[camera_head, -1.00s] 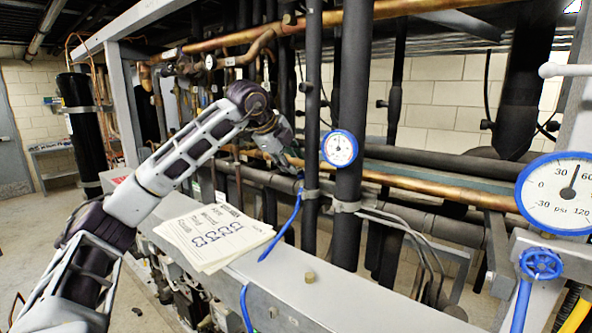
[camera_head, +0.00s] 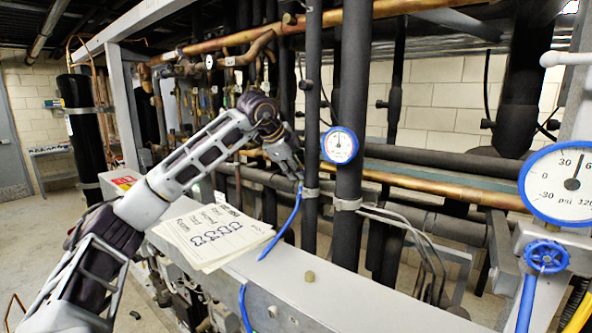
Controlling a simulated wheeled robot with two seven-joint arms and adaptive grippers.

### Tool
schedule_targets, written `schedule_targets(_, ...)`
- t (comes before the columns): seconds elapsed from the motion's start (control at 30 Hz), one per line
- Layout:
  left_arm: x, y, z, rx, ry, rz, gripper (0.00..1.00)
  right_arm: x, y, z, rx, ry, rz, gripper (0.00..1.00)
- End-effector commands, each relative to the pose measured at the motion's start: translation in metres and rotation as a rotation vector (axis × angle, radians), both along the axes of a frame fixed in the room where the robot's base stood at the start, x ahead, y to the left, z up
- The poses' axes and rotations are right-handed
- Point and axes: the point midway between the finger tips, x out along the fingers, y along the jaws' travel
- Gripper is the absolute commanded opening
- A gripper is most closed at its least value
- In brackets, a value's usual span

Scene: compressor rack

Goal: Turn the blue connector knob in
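A blue hose (camera_head: 286,227) rises from the grey beam to a small blue end (camera_head: 300,187) beside a thin black pipe. This blue end may be the connector knob, but it is too small to tell. My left gripper (camera_head: 294,172) reaches in from the left and points down, with its tip right at or just above the blue end. Its fingers are small and partly hidden, so I cannot tell whether they touch or grip it. A blue handwheel (camera_head: 546,256) is at the right below a large gauge. My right gripper is not in view.
Black pipes (camera_head: 350,110) stand just right of my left gripper, with a small blue-rimmed gauge (camera_head: 339,145) on one. Papers (camera_head: 215,237) lie on the grey beam (camera_head: 330,284) below my arm. A large gauge (camera_head: 562,184) is at the right. Copper pipes run behind.

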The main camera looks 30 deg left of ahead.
Motion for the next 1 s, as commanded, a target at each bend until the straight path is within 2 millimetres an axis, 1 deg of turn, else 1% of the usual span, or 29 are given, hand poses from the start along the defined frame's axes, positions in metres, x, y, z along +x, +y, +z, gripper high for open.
schedule_targets(0.17,0.0,0.0,-0.001,-0.067,0.006,0.074,0.36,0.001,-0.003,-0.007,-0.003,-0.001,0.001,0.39)
schedule_targets(0.5,0.0,0.0,0.0,-0.127,0.009,0.145,0.36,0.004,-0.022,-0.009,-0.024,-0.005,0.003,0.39)
schedule_targets(0.77,0.0,0.0,0.0,-0.129,0.01,0.147,0.36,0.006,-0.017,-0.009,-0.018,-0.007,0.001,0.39)
schedule_targets(0.87,0.0,0.0,0.0,-0.129,0.01,0.146,0.24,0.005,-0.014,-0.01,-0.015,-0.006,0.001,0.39)
schedule_targets(1.0,0.0,0.0,0.0,-0.129,0.01,0.146,0.06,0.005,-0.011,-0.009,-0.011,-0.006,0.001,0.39)
